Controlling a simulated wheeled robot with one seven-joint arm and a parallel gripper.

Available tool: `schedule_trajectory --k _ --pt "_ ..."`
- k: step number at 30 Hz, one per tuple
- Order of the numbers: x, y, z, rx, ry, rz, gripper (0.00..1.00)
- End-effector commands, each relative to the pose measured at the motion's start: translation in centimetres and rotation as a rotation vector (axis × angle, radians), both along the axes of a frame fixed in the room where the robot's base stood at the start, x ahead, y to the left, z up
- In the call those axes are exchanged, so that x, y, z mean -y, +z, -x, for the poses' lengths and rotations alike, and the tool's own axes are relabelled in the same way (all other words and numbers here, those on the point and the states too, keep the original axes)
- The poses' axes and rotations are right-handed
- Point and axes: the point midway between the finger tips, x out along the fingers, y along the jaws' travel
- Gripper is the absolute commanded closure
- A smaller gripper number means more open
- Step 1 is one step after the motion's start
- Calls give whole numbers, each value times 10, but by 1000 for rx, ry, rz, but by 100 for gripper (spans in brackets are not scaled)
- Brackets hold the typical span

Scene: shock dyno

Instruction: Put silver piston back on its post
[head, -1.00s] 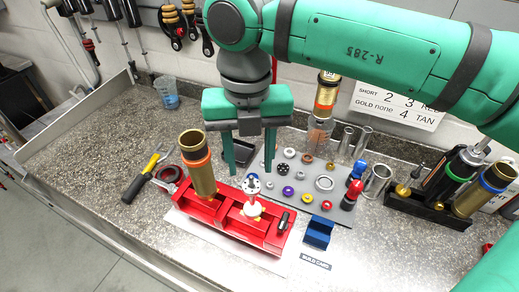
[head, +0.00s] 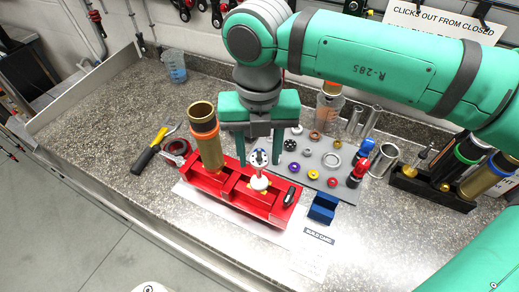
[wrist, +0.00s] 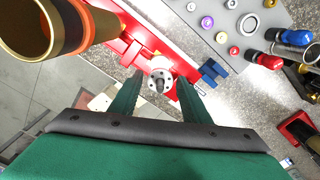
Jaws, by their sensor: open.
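A silver disc with holes, which looks like the silver piston (head: 258,158), sits at the top of an upright shaft over a white round piece (head: 259,182) in the red fixture (head: 228,192). The wrist view shows the disc (wrist: 161,80) from above, with the shaft end in its middle. My gripper (head: 259,163) is open and points down, one finger on each side of the disc. The wrist view shows both fingers (wrist: 159,78) apart; I cannot tell how deep they reach. The grey parts board (head: 343,191) holds several rings and discs; I cannot make out the piston's post.
A gold cylinder (head: 206,138) stands upright in the fixture, left of my gripper. A blue block (head: 322,208) lies to the right. Metal cups (head: 383,160) and a black rack (head: 430,190) of shocks stand farther right.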

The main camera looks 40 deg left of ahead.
Motion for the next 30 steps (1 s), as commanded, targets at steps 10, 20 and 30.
schedule_trajectory --k 10,20,30 --pt "0 0 0 0 0 0 87" --pt "0 11 -1 2 -1 1 87" --pt "0 31 -1 1 -2 0 87"
